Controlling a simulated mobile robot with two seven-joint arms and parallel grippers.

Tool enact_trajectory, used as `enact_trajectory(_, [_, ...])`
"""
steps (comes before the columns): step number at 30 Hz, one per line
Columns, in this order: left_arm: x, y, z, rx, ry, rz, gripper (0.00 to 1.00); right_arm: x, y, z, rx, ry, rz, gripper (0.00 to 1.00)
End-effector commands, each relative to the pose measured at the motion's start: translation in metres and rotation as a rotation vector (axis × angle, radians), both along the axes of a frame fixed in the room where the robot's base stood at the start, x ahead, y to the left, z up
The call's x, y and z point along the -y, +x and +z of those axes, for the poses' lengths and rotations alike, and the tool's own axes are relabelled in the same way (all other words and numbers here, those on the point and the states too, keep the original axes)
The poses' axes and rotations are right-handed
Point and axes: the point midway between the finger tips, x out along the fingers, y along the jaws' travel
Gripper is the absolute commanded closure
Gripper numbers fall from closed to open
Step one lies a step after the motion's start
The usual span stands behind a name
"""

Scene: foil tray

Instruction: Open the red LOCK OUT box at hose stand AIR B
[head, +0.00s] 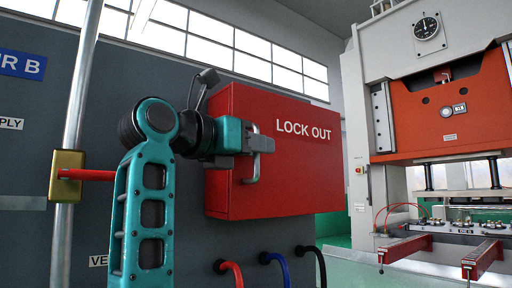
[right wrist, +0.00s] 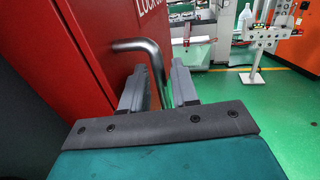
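The red LOCK OUT box (head: 305,170) is mounted on the grey panel in the head view, and its door looks shut. Its bent metal handle (head: 253,172) is on the left part of the door. My right gripper (head: 264,144) is at the upper part of the handle. In the right wrist view the handle (right wrist: 152,54) passes between the two fingers of my right gripper (right wrist: 158,86). The fingers are apart, with a visible gap between the handle and the right finger. The red door (right wrist: 95,35) is just left of the fingers. My left gripper is not in view.
A vertical metal pipe (head: 80,110) with a brass block (head: 66,176) and a red lever (head: 88,175) stands at left. Red, blue and black hoses (head: 272,262) are below the box. A press (head: 440,110) stands at right. Green floor (right wrist: 240,110) is open right of the gripper.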

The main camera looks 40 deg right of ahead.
Motion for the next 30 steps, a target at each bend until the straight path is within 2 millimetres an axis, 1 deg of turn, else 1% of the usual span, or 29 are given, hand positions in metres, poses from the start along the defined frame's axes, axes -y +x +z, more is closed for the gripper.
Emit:
enact_trajectory(3, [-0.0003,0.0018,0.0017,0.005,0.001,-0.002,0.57,0.0057,0.0002,0.0000,0.001,0.000,0.000,0.71])
enact_trajectory(11, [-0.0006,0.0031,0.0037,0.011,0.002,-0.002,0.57,0.0064,0.0003,0.0000,0.001,0.000,0.000,0.71])
enact_trajectory(20, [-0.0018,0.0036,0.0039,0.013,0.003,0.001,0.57,0.0060,0.0004,0.0000,0.001,0.000,0.000,1.00])
enact_trajectory(30, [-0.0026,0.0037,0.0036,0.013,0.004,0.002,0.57,0.0059,0.0005,-0.0001,0.001,0.000,0.000,1.00])
